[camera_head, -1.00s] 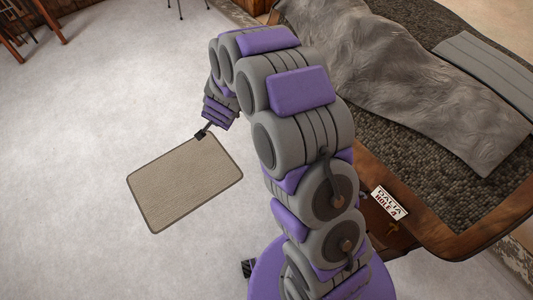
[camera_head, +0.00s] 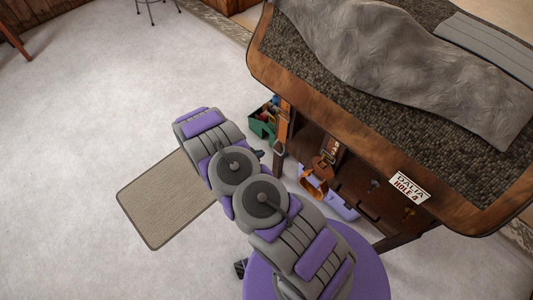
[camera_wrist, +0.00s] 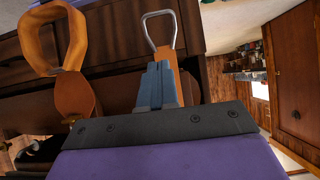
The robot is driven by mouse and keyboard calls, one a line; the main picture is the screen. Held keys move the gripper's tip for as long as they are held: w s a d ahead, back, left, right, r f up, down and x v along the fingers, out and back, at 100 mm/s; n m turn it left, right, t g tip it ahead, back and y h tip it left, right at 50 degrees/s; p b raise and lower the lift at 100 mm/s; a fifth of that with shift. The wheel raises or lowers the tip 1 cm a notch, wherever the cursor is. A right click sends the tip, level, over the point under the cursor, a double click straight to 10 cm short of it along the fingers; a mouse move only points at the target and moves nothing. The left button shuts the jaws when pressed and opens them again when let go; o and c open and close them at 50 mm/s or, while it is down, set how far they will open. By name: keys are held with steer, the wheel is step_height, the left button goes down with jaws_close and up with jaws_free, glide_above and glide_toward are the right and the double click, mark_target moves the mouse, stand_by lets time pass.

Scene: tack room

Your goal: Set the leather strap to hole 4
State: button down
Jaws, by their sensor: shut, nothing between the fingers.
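My gripper (camera_wrist: 158,68) is shut, with its blue-grey fingers together in the wrist view. Just beyond the fingertips is a metal buckle frame (camera_wrist: 146,38) on a tan leather strap (camera_wrist: 187,86), which passes partly hidden behind the fingers. I cannot tell whether they touch. In the head view the leather strap (camera_head: 284,122) hangs at the wooden bench's near side. A second looped leather strap (camera_head: 314,182) hangs to its right; it also shows in the wrist view (camera_wrist: 74,94). A white card (camera_head: 410,187) reads "DALIA HOLE 4". The strap's holes cannot be made out.
The wooden bench (camera_head: 345,120) carries a grey cover (camera_head: 420,65). A green box of tools (camera_head: 261,125) stands on the floor behind my arm. A lavender container (camera_head: 343,208) is beneath the bench.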

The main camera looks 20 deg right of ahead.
steer(key=a+f+b+x, duration=0.1)
steer(key=b+x, duration=0.3)
steer(key=x, duration=0.9)
steer(key=shift+s+f, duration=0.35)
steer(key=shift+f, duration=0.3)
steer(key=shift+s+a, duration=0.1)
steer(key=shift+a, duration=0.05)
